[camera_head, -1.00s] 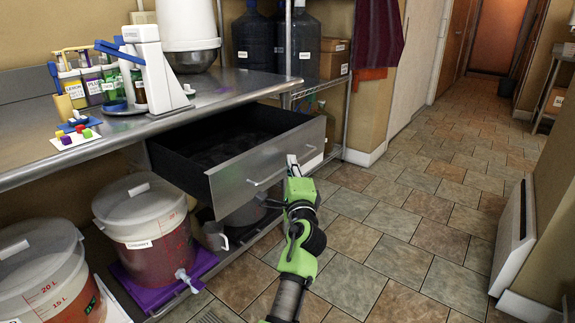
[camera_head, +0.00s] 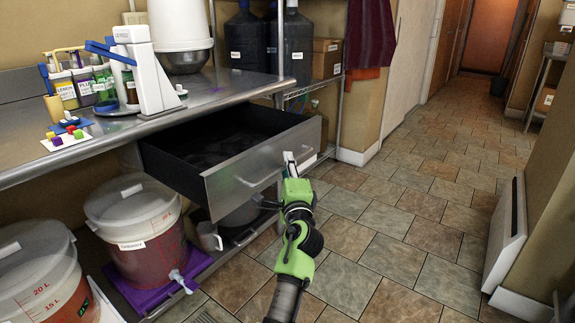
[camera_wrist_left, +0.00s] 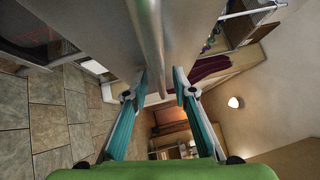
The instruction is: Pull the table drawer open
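The table drawer (camera_head: 262,160) stands well out from under the steel table, its dark inside showing and empty as far as I can see. A bar handle (camera_head: 246,183) runs along its grey front; it also shows in the left wrist view (camera_wrist_left: 151,40). My left gripper (camera_head: 290,160) is at the right part of the handle. In the left wrist view my two teal fingers (camera_wrist_left: 160,82) lie one on each side of the bar, drawn in close on it. My right gripper is in neither view.
The steel table (camera_head: 220,91) carries a white dispenser (camera_head: 146,70), bottles and small coloured cubes. A ferment bucket (camera_head: 140,230) stands below, left of the drawer. The tiled floor (camera_head: 400,220) is clear in front; a white panel (camera_head: 509,235) stands at right.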

